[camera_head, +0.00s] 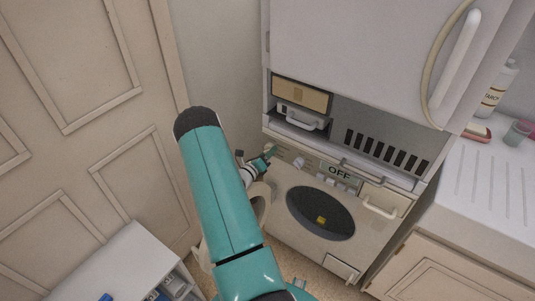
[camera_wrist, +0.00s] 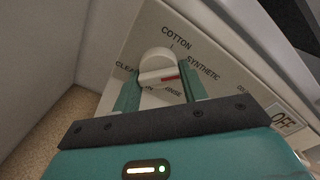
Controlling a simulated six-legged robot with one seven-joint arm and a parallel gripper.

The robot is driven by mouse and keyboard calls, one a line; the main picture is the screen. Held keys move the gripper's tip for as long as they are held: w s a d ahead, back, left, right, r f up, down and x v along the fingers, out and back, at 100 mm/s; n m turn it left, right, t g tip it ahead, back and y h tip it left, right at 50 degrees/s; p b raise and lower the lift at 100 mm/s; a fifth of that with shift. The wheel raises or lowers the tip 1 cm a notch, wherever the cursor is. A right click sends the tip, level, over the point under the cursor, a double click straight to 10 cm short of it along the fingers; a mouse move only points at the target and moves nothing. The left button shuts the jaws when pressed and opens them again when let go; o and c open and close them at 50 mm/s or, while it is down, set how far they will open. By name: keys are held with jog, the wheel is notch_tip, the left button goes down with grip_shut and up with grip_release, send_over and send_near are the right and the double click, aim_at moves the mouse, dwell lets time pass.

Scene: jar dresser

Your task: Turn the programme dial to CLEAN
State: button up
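The programme dial (camera_wrist: 158,66) is a pale knob with a red mark on the washing machine's panel. In the wrist view the red mark points right, below the SYNTHETIC label. COTTON is above the dial, RINSE below it, and a partly hidden label reading CLEA is at its left. My gripper (camera_wrist: 158,88) has its two teal fingers on either side of the dial. I cannot tell whether they press on it. In the head view my gripper (camera_head: 266,155) is at the panel's left end, and the dial is hard to make out there.
The washing machine (camera_head: 283,222) has a round dark door and a display (camera_head: 340,172) reading OFF. Above it are a cabinet (camera_head: 360,45) and a shelf recess. A counter (camera_head: 495,190) with bottles is at right. A white low unit (camera_head: 125,265) stands at lower left.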

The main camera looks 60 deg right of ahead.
jog(key=shift+m, duration=0.4)
jog(key=m, duration=1.2)
jog(key=w+m, duration=0.1)
jog(key=m, duration=0.9)
jog(key=shift+r+m, duration=0.1)
jog(key=shift+m, duration=0.2)
jog(key=m, duration=0.4)
jog(key=shift+r+m, duration=0.1)
jog(key=shift+m, duration=0.2)
jog(key=m, duration=0.4)
jog(key=shift+r, duration=0.1)
jog(key=shift+s+m, duration=0.1)
jog(key=shift+m, duration=1.8)
